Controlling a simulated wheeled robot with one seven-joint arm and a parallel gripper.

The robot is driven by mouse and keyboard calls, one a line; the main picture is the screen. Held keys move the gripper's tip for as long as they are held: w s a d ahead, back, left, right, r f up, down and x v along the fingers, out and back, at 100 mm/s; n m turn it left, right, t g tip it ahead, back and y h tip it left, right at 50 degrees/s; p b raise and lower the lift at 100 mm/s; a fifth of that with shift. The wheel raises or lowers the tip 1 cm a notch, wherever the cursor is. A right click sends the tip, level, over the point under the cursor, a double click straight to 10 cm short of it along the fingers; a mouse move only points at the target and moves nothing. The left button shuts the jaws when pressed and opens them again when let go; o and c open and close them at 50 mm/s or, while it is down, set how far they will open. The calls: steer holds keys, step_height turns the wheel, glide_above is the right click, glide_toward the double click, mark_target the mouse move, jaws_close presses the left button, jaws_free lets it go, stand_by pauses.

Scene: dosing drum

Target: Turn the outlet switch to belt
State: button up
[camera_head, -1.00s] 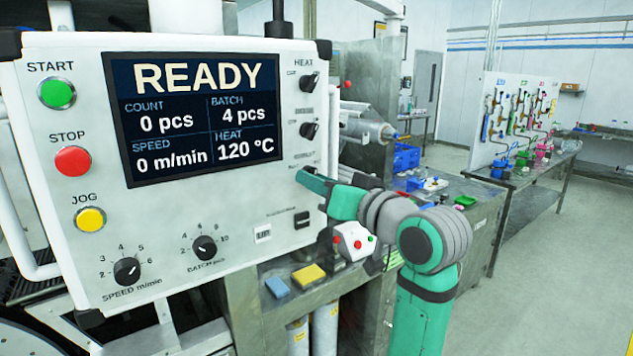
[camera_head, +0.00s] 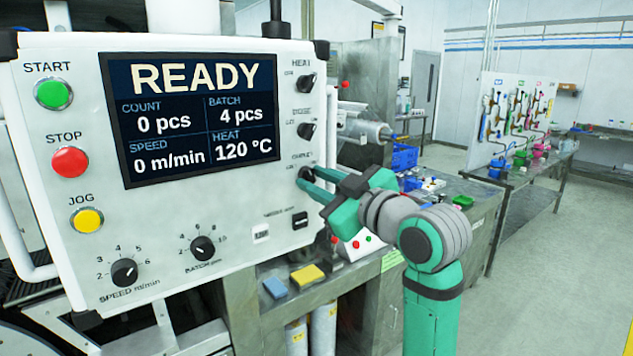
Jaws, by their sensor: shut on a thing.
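The outlet switch (camera_head: 304,173) is a black knob at the right edge of the white control panel (camera_head: 205,215), below the heat knob (camera_head: 305,83) and the dose knob (camera_head: 306,130). My gripper (camera_head: 308,178) is at this knob, with its green fingers shut on it. The fingers partly cover the knob, so its pointer direction cannot be told. The small label by the knob is too blurred to read in full. The panel's screen (camera_head: 196,118) reads READY.
Start (camera_head: 53,94), stop (camera_head: 70,162) and jog (camera_head: 87,221) buttons line the panel's left side. Speed (camera_head: 124,272) and batch (camera_head: 203,248) dials sit low on it. A bench with a yellow block (camera_head: 307,275) stands beneath.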

steer(key=shift+n, duration=0.4)
steer(key=o, duration=1)
steer(key=v, duration=1.1)
steer(key=shift+a, duration=0.1)
